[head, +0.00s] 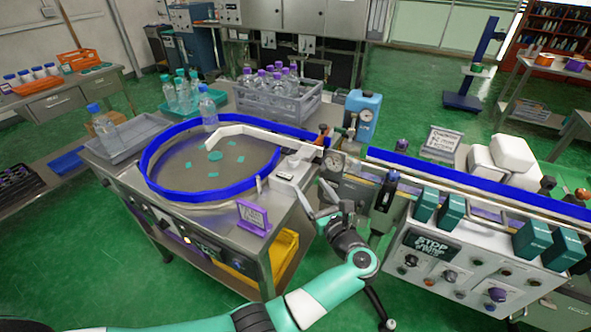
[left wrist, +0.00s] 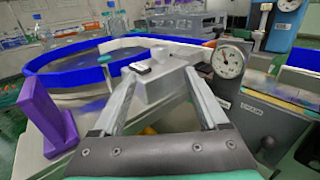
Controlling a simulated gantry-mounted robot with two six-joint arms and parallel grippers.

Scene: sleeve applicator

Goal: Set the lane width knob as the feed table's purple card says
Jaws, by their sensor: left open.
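The purple card (head: 253,217) stands on the front edge of the feed table (head: 222,240); its writing is too small to read. In the left wrist view the card (left wrist: 48,115) stands at the left, seen almost edge-on. My left gripper (head: 314,198) is open and empty, right of the card, by the table's right end. Its two fingers (left wrist: 163,75) are spread apart in the left wrist view. A round dial gauge (left wrist: 228,62) with a needle sits beyond the right finger; it also shows in the head view (head: 335,162). I cannot tell which part is the lane width knob.
A grey labelled block (left wrist: 265,115) stands close right of my left gripper. A control panel (head: 440,262) with several knobs and teal blocks is at the right. A grey crate (head: 285,105) holds bottles behind.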

